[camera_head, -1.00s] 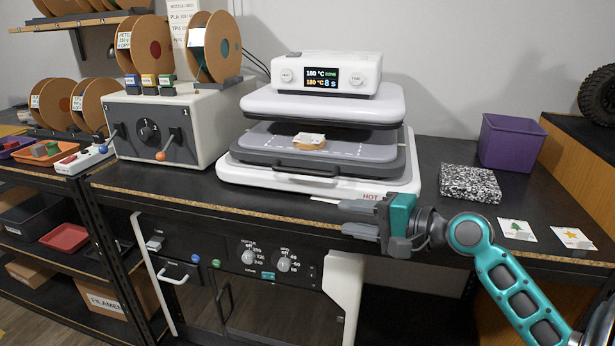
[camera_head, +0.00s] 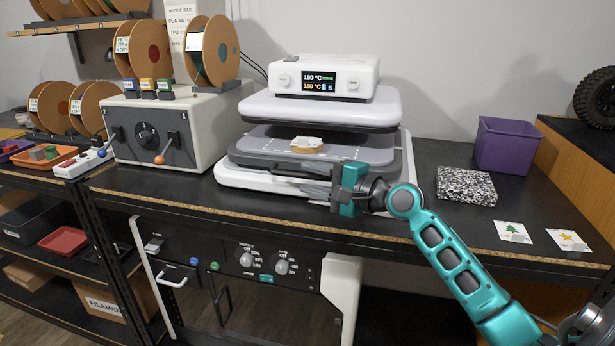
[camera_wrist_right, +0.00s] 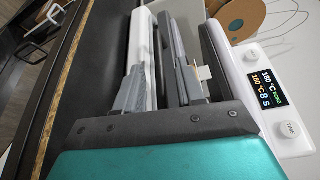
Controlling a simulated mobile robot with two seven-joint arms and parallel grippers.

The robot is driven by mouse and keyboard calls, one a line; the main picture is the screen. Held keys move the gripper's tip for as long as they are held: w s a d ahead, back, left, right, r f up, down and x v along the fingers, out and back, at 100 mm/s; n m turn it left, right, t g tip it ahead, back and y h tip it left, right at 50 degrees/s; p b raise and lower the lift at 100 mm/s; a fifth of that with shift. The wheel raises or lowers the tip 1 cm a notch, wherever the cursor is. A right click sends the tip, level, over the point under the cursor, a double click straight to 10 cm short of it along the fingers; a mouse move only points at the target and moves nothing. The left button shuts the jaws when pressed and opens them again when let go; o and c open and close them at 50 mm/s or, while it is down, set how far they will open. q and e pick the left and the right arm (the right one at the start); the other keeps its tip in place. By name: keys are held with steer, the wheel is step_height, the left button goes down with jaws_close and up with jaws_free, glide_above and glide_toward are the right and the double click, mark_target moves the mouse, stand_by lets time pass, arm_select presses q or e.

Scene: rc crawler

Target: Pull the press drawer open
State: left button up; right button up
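The heat press stands on the bench with its white upper plate (camera_head: 320,108) raised above the grey press drawer (camera_head: 255,148). The drawer has a dark bar handle (camera_head: 284,173) on its front, and a small beige piece (camera_head: 307,145) lies on top. My right gripper (camera_head: 302,180) is level with the drawer front, its fingers pointing left at the right end of the handle. In the right wrist view its two grey fingers (camera_wrist_right: 162,92) are apart. I cannot tell whether the handle is between them. My left gripper is not in view.
A purple bin (camera_head: 505,146), a speckled block (camera_head: 466,186) and two picture cards (camera_head: 513,232) are on the right of the bench. A grey control box (camera_head: 150,130) with levers stands left of the press. The bench strip in front of the press is clear.

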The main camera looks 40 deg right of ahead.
steer(key=shift+x, duration=0.9)
jaws_close()
